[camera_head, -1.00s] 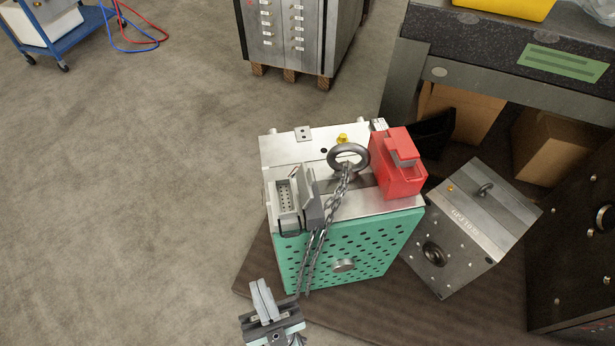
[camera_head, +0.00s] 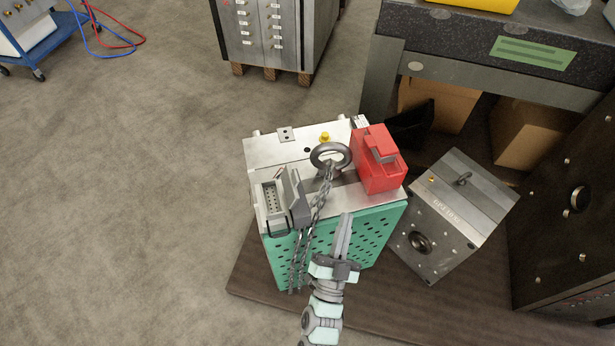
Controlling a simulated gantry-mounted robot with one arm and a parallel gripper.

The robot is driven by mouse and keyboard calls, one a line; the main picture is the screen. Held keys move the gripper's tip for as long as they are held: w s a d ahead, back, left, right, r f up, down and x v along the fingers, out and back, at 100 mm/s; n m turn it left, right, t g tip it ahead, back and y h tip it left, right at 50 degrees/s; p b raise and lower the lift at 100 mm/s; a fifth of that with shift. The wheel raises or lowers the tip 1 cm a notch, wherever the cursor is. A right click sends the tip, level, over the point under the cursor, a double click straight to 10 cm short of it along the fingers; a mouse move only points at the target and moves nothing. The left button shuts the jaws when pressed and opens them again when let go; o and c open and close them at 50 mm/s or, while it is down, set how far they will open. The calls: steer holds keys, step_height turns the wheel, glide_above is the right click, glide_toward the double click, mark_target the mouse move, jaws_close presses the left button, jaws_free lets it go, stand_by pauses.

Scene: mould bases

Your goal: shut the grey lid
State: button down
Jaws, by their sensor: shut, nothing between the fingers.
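A grey connector housing (camera_head: 271,205) sits at the left end of the mould base's metal top, its pin face showing. Its grey lid (camera_head: 296,197) stands open, raised along the housing's right side. The mould base (camera_head: 375,232) has a green perforated front. My gripper (camera_head: 345,218) is shut and empty, its fingers pointing up the picture in front of the green face. It is to the right of and below the lid, apart from it in the picture. A chain (camera_head: 318,208) hangs between the lid and my gripper.
The chain runs from a lifting eye (camera_head: 330,157) on the top. A red box (camera_head: 378,160) sits at the top's right end. A tilted metal block (camera_head: 455,215) stands to the right, near a workbench (camera_head: 450,45). The floor (camera_head: 120,200) to the left is clear.

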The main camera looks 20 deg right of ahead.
mark_target(289, 186)
steer(key=s+d+f+m+g+y+p, duration=0.1)
steer(key=d+f+m+g+y+p, duration=0.25)
steer(key=f, duration=0.55)
steer(key=s+d+f+m+g+y+p, duration=0.1)
steer(key=s+d+f+m+g+y, duration=0.2)
steer(key=d+f, duration=0.4)
steer(key=w+a+r+m+t+y+p, duration=0.15)
steer(key=a+r+t+y, duration=0.3)
steer(key=r, duration=0.45)
steer(key=w+a+r+t+y+p, duration=0.3)
steer(key=a+r+y, duration=0.25)
steer(key=r, duration=0.35)
steer(key=w+a+r+b, duration=0.2)
steer(key=w+a, duration=0.3)
steer(key=w, duration=0.5)
steer(key=shift+w+r, duration=0.2)
steer(key=shift+w, duration=0.05)
